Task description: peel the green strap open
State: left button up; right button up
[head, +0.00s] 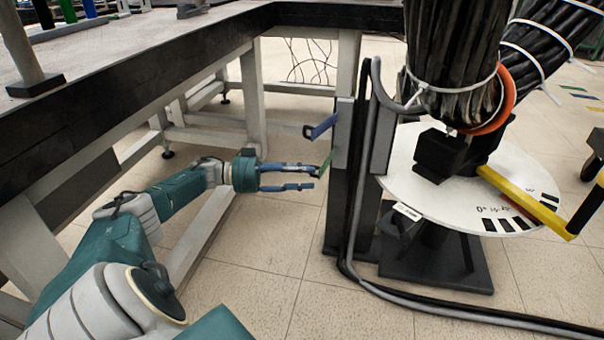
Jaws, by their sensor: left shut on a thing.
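The green strap (325,164) is a short strip sticking out to the left from the dark upright post (342,200), near the middle of the head view. My left gripper (314,178) reaches in from the left, roughly level. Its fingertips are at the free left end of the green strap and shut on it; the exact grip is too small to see. A blue strap (323,126) sticks out from the same post just above, clear of the fingers. My right gripper is not in view.
A black-edged table (150,80) stands over my left arm, its pale legs (250,95) behind the gripper. Thick black cables run down the post. Right of it is a round white disc (450,205) with a yellow bar (525,200) under a big cable bundle (455,50). Tiled floor is open below.

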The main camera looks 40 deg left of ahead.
pick_arm(q)
jog(key=shift+w+a+r+t, duration=0.25)
jog(key=shift+w+a+r, duration=0.1)
jog(key=shift+r, duration=0.15)
jog(key=shift+w+a+r+t, duration=0.25)
jog(key=shift+w+a+r, duration=0.1)
jog(key=shift+r, duration=0.1)
jog(key=s+a+f+g, duration=0.1)
jog(key=s+a, duration=0.6)
jog(key=s, duration=0.3)
jog(key=shift+f, duration=0.35)
